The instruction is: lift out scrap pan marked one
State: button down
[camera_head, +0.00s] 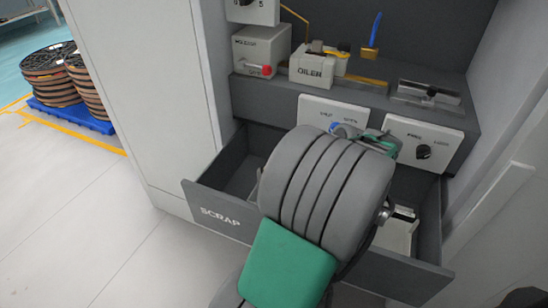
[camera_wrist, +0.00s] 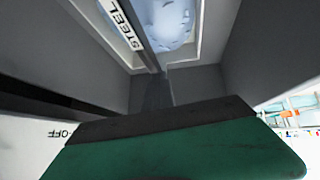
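The scrap drawer (camera_head: 219,215) is pulled open, with SCRAP on its front. In the head view a pale pan (camera_head: 397,236) shows inside at the right, partly hidden by my arm. In the wrist view a white-rimmed pan marked STEEL (camera_wrist: 121,22) holds a pale bluish lump (camera_wrist: 170,20). I see no mark reading one. My gripper (camera_wrist: 160,122) shows as a dark-edged green part across the bottom of the wrist view, over the drawer. Its fingertips cannot be made out, and my arm hides much of the drawer in the head view.
A shelf above the drawer holds an OILER box (camera_head: 312,69), a white box with a red knob (camera_head: 261,50) and a metal block (camera_head: 428,92). A panel with a black knob (camera_head: 424,151) faces the drawer. Wound reels (camera_head: 52,78) stand on a blue pallet (camera_head: 72,115). Floor at left is clear.

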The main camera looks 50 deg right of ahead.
jog(key=shift+v, duration=0.75)
jog(key=shift+d, duration=0.1)
jog(key=c, duration=2.1)
grip_release()
jog(key=shift+c, duration=0.2)
jog(key=o, duration=1.7)
jog(key=shift+r, duration=0.1)
